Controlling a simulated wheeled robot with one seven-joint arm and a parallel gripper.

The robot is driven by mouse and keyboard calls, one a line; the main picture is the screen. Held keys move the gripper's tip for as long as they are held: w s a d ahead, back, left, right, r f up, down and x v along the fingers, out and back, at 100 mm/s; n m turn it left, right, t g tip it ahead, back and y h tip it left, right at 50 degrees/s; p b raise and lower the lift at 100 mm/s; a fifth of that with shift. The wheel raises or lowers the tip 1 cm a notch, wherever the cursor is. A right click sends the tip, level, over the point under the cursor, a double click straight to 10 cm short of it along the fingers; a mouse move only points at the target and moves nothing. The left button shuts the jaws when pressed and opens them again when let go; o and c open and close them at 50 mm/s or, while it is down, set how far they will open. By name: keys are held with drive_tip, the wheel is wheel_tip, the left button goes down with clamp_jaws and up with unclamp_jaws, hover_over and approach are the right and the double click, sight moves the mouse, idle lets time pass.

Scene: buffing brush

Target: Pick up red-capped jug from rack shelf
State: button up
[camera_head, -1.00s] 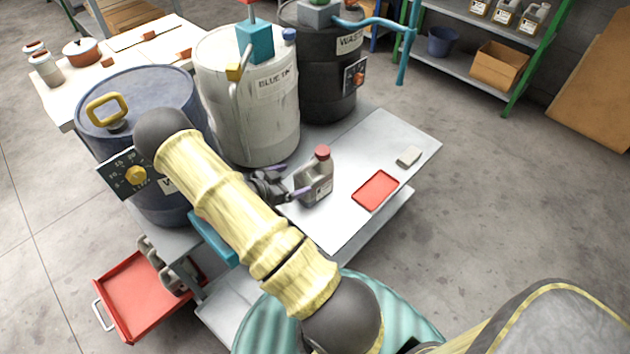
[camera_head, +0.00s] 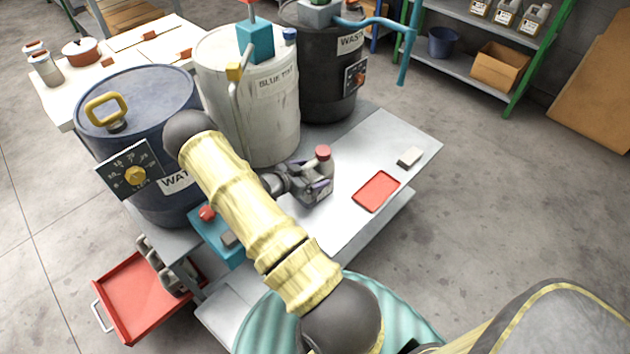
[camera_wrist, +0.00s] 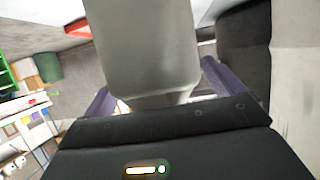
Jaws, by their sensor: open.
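The red-capped jug (camera_head: 320,172) is a grey jug with a label, upright on the grey bench (camera_head: 345,228) beside the white drum. My gripper (camera_head: 305,188) is at the jug's left side in the head view, partly hidden by my arm. In the wrist view, the jug's grey body (camera_wrist: 145,50) fills the space between the two purple fingers of my gripper (camera_wrist: 158,85). The fingers are open, one on each side of the jug. I cannot tell whether either finger touches it. The jug's cap is out of the wrist view.
The white drum (camera_head: 262,110), blue drum (camera_head: 150,95) and black drum (camera_head: 330,80) stand behind. A rack (camera_head: 470,75) with jugs is at the back right.

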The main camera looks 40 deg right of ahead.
drive_tip(key=shift+d+f, duration=0.1)
drive_tip(key=shift+d, duration=0.05)
drive_tip(key=shift+c, duration=0.4)
drive_tip(key=c, duration=1.3)
drive_tip(key=shift+o, duration=0.2)
wheel_tip(320, 180, up, 10)
drive_tip(key=shift+r+p, duration=0.1)
drive_tip(key=shift+p, duration=0.6)
